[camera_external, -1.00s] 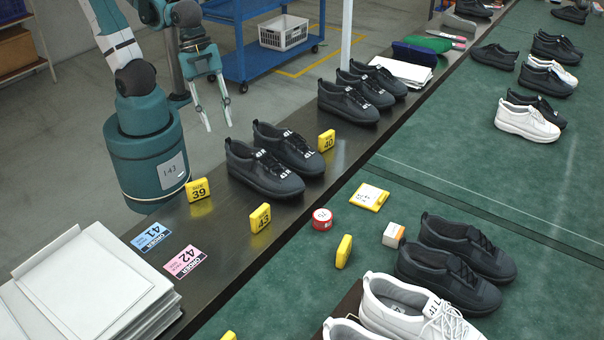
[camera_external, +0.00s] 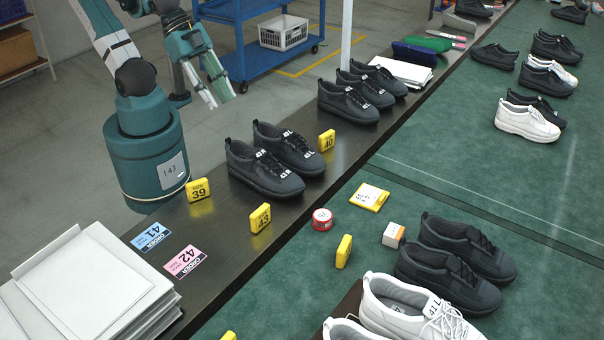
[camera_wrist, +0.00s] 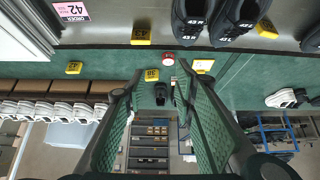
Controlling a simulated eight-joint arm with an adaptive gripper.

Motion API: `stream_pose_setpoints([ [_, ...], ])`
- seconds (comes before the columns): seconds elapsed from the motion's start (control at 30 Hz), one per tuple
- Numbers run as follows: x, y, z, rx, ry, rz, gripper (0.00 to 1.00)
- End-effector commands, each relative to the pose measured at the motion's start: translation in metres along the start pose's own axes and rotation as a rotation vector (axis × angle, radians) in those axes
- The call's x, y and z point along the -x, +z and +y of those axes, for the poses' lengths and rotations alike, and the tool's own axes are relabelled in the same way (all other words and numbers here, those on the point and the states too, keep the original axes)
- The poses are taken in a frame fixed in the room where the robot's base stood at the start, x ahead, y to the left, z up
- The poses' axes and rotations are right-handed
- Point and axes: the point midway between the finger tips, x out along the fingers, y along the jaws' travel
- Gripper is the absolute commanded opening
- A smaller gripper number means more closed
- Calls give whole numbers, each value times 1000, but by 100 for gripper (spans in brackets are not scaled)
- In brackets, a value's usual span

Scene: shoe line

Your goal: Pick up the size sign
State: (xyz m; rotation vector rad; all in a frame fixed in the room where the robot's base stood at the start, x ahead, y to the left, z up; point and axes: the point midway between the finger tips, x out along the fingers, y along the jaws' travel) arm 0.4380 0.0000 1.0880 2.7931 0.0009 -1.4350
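Several small yellow size signs are in view. In the external view, sign 39 (camera_external: 199,190), sign 43 (camera_external: 260,218) and sign 40 (camera_external: 326,141) stand on the dark bench strip by the black shoes. Another yellow sign (camera_external: 343,251) stands on the green surface, its number turned away. In the wrist view, a yellow sign (camera_wrist: 152,74) shows between the fingers, well beyond them, and another (camera_wrist: 74,68) lies to the left. My gripper (camera_external: 221,102) is raised behind the bench, open and empty, apart from every sign. Its fingers also show in the wrist view (camera_wrist: 155,90).
Black shoe pairs (camera_external: 265,168) stand along the bench. A red round tin (camera_external: 322,219), a small box (camera_external: 393,235) and a yellow-edged card (camera_external: 369,196) lie on the green surface. White stacked trays (camera_external: 90,285) are at front left. A blue cart (camera_external: 250,62) stands behind.

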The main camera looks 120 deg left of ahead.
Motion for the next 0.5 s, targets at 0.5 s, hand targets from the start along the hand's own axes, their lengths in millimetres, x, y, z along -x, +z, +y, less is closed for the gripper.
stream_pose_setpoints([
  [0.5,-1,-4,0,-11,2,-6,30],
])
